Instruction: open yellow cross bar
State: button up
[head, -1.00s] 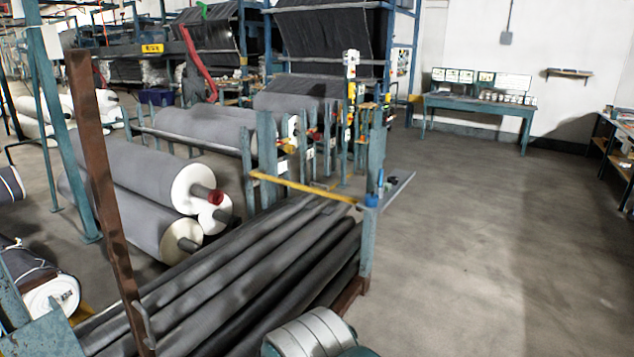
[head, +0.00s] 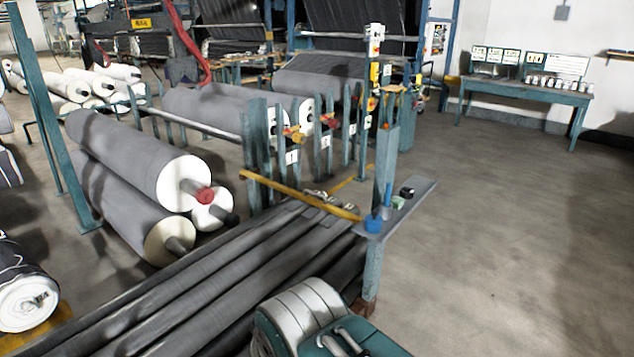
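The yellow cross bar (head: 300,195) runs from a teal post (head: 256,150) on the left down to the right. Its right end meets a teal post (head: 372,270) beside a small grey shelf (head: 412,205). It spans above the far ends of the long dark rolls (head: 230,270). My gripper is not in view. A rounded white and teal part low in the middle appears to be mine and shows no fingers. It is apart from the bar in the picture.
Large grey rolls (head: 130,150) lie stacked at the left on a rack. A teal table (head: 520,92) stands against the back wall. The concrete floor (head: 510,230) at the right is clear.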

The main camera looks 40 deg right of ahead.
aim_at(323, 205)
jog(key=i+l, duration=0.15)
jog(key=l, duration=0.35)
jog(key=i+l+u, duration=0.15)
jog(key=l, duration=0.35)
jog(key=i+l, duration=0.1)
jog(key=l, duration=0.45)
jog(key=i+l+u, duration=0.1)
jog(key=l, duration=0.4)
jog(key=i+l+u, duration=0.1)
jog(key=l, duration=0.45)
jog(key=i+l, duration=0.15)
jog(key=l, duration=0.4)
jog(key=u, duration=0.05)
